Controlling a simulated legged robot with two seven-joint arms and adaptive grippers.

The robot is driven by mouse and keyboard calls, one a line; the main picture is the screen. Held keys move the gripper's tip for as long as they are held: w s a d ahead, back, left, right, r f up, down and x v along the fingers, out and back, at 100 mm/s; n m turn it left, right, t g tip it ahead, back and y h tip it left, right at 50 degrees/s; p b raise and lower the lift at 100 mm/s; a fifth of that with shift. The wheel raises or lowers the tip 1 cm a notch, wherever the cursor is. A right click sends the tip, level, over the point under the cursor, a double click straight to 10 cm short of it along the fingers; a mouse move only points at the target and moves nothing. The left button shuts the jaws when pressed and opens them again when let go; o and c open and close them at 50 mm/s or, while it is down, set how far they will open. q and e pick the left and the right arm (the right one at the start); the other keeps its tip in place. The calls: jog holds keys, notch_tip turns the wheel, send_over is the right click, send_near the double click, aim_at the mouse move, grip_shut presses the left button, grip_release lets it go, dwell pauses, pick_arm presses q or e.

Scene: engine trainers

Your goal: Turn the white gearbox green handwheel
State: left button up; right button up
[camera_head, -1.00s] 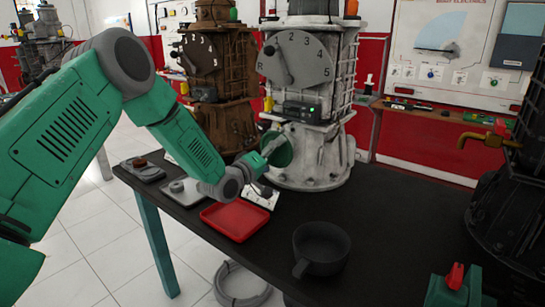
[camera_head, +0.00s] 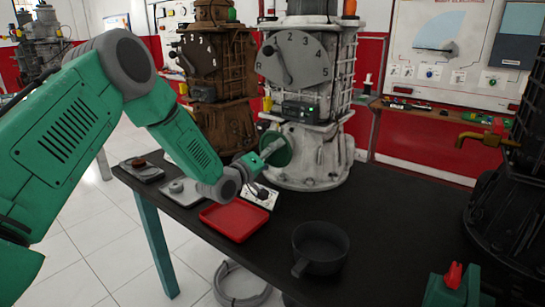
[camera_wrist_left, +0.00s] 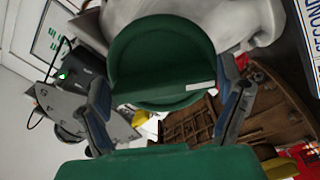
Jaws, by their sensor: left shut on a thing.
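The white gearbox (camera_head: 308,155) stands on the far side of the black table, with a grey numbered dial (camera_head: 300,58) on its upper front. Its green handwheel (camera_head: 281,153) is low on the left front and also fills the upper middle of the left wrist view (camera_wrist_left: 160,50). My left gripper (camera_head: 271,149) is at the handwheel, shut on it. In the left wrist view its two fingers (camera_wrist_left: 168,105) lie on either side of the wheel. The exact finger contact is partly hidden. My right gripper is not in view.
A brown rusty gearbox (camera_head: 218,95) stands left of the white one. A red tray (camera_head: 235,221) and a dark pan (camera_head: 320,249) are on the table (camera_head: 385,225) in front. A green box with a red lever (camera_head: 455,288) and a black machine (camera_head: 505,215) are at right.

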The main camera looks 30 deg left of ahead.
pick_arm(q)
jog(key=m, duration=0.5)
jog(key=shift+w+a+r, duration=0.15)
jog(key=shift+a+r, duration=0.1)
jog(key=shift+a, duration=0.15)
jog(key=m, duration=0.4)
jog(key=shift+a+m+p, duration=0.1)
jog(key=shift+m+p, duration=0.2)
jog(key=shift+p, duration=0.05)
jog(key=m, duration=0.5)
jog(key=shift+a, duration=0.15)
jog(key=m, duration=0.4)
jog(key=shift+a+m, duration=0.1)
jog(key=shift+m, duration=0.2)
jog(key=shift+m+b, duration=0.3)
jog(key=o, duration=0.8)
jog(key=shift+o, duration=0.9)
jog(key=shift+f, duration=0.2)
